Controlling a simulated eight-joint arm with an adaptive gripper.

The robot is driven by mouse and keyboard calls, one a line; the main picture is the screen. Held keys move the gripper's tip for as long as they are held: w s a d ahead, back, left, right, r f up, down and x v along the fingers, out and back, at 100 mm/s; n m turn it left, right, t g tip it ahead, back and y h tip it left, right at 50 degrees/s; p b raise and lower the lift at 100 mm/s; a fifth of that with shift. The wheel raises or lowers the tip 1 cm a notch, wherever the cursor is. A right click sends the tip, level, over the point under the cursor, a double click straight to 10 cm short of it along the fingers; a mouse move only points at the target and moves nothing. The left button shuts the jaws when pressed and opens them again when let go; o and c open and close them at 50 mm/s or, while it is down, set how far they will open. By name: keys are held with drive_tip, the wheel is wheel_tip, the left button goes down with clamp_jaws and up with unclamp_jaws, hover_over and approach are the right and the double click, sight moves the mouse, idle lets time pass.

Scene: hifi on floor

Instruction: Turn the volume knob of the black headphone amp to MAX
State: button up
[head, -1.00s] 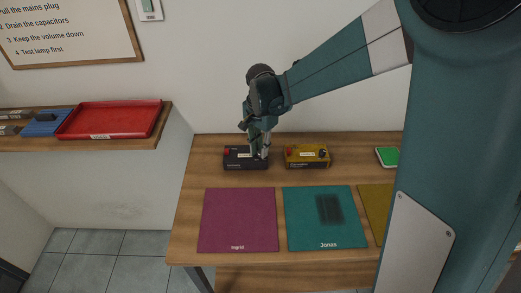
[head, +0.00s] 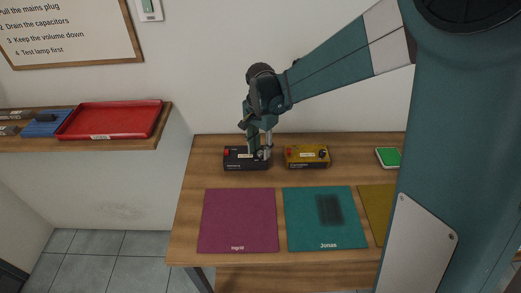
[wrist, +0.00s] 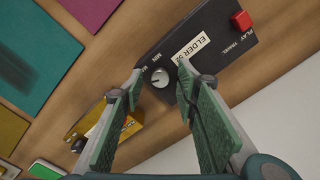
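The black headphone amp (head: 235,165) lies at the back left of the table. In the wrist view, the amp (wrist: 217,52) shows a white label, a red switch and a round silvery volume knob (wrist: 160,77) near one end. MIN is legible by the knob; the other marking is partly unclear. A light pointer line shows on the knob, but its exact setting is hard to tell. My gripper (wrist: 160,71) is open, with one fingertip on each side of the knob and visible gaps. In the head view my gripper (head: 260,152) points down over the amp's right part.
A yellow box (head: 307,163) with a dark knob stands just right of the amp. A magenta mat (head: 238,220) and a teal mat (head: 300,235) lie in front. A green-topped item (head: 388,157) lies further right. A red tray (head: 110,118) sits on the left shelf.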

sight(261, 153)
wheel_tip(261, 153, up, 12)
drive_tip(key=shift+f, duration=0.25)
idle(0.4)
idle(0.3)
drive_tip(key=shift+s+d, duration=0.1)
drive_tip(key=s+d+r+n+t, duration=0.2)
drive_tip(key=s+d+r, duration=0.1)
drive_tip(key=s+d, duration=0.35)
drive_tip(key=s+d+r+n+t, duration=0.2)
drive_tip(key=s+d+r+n, duration=0.1)
drive_tip(key=s+d, duration=0.4)
drive_tip(key=s+d+f+n+t, duration=0.1)
drive_tip(key=s+d+f+n, duration=0.1)
drive_tip(key=s, duration=0.4)
drive_tip(key=s+d+f+n+t+b, duration=0.1)
drive_tip(key=s+d+f+t, duration=0.1)
drive_tip(key=s+d, duration=0.2)
drive_tip(key=shift+s+d+f+n, duration=0.25)
drive_tip(key=shift+s+n, duration=0.15)
drive_tip(key=shift+s, duration=1.25)
